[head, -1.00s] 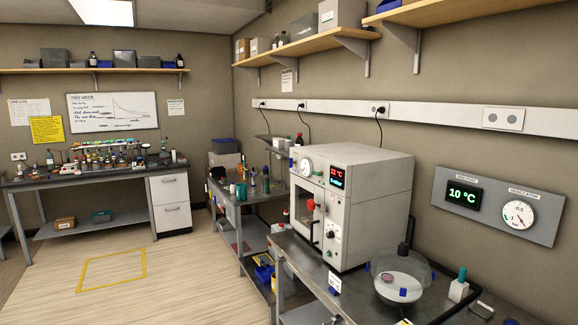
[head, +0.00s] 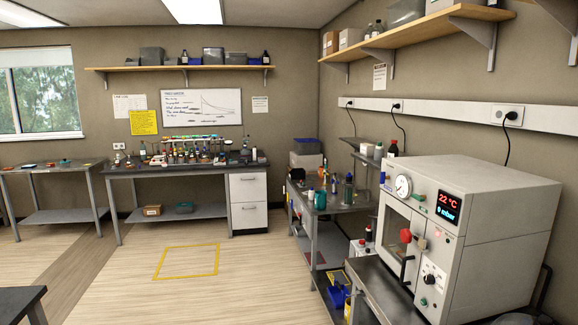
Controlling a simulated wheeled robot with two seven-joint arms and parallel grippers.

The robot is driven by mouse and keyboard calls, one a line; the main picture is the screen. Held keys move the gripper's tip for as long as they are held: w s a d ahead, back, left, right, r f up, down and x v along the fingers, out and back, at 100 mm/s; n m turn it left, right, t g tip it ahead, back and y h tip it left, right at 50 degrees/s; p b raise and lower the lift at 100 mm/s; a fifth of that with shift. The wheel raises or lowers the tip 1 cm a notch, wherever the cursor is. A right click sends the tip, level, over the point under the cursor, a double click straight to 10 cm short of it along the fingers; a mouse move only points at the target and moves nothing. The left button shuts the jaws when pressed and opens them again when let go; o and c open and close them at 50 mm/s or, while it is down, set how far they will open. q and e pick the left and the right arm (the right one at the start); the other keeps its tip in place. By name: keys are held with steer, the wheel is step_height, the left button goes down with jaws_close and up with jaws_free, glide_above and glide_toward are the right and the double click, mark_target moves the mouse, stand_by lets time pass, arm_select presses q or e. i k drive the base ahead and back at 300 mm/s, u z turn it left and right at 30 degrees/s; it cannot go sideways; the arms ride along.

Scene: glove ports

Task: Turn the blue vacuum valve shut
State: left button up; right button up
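A white vacuum oven (head: 485,230) stands at the right on a dark bench. A small blue part (head: 382,177) sticks out at the upper left edge of its front, beside a round dial gauge (head: 403,186). It looks like the blue valve, but it is too small to tell how it is turned. The oven's display (head: 448,207) reads 22 °C and 9 mbar. Neither of my grippers is in view.
A metal bench (head: 335,205) with bottles stands left of the oven. A back bench (head: 185,168) holds many small bottles. The wooden floor around a yellow taped square (head: 187,277) is clear. A dark table corner (head: 22,300) shows at lower left.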

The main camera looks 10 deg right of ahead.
mark_target(383, 177)
steer(key=u, duration=0.2)
steer(key=i, duration=1.8)
steer(key=z, duration=0.6)
